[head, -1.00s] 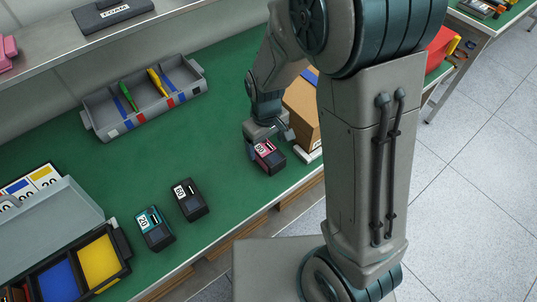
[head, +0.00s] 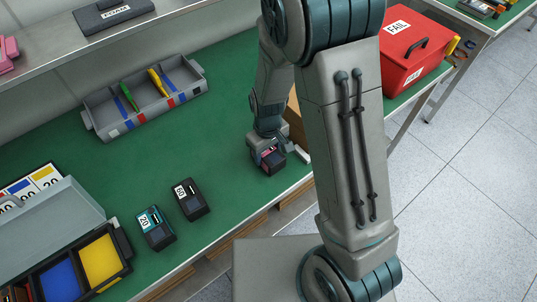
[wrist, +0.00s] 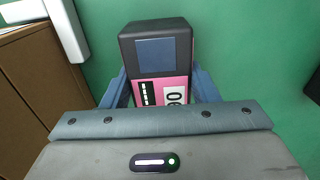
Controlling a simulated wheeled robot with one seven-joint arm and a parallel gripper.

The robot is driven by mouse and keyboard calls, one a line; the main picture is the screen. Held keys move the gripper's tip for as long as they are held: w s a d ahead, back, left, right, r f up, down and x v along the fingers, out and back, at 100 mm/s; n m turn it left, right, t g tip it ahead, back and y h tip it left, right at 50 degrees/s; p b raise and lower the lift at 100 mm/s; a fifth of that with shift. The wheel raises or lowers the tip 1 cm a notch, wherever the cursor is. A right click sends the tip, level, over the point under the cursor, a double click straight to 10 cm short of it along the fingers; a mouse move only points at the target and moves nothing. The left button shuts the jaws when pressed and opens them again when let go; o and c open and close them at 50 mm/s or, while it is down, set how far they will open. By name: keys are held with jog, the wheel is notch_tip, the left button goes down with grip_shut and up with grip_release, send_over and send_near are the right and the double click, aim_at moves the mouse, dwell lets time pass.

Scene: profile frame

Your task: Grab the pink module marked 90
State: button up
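The pink module (head: 271,158) has a black body and a pink label face. It sits on the green bench near the front edge, partly hidden by my gripper in the head view. In the wrist view the pink module (wrist: 158,60) lies between my two blue-grey fingers, with a dark panel and part of a white label showing; only a "0" is readable. My gripper (wrist: 160,88) has one finger on each side of it, very close to its sides. I cannot tell whether the fingers press on it. The module appears to rest on the bench.
A teal module marked 20 (head: 155,228) and a black module (head: 190,200) stand to the left. A cardboard box (wrist: 36,95) stands close beside my gripper. A red FAIL case (head: 405,60) is at right.

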aim_at(270, 153)
jog(key=shift+r, duration=0.1)
jog(key=shift+r, duration=0.5)
jog(key=r, duration=0.3)
jog(key=shift+s+d+r, duration=0.25)
jog(key=shift+s+d, duration=0.05)
jog(key=shift+s, duration=0.05)
jog(key=s+d+r+b, duration=0.1)
jog(key=s+d+r, duration=0.4)
jog(key=s, duration=0.4)
jog(key=shift+d+r, duration=0.4)
jog(key=shift+r, duration=0.25)
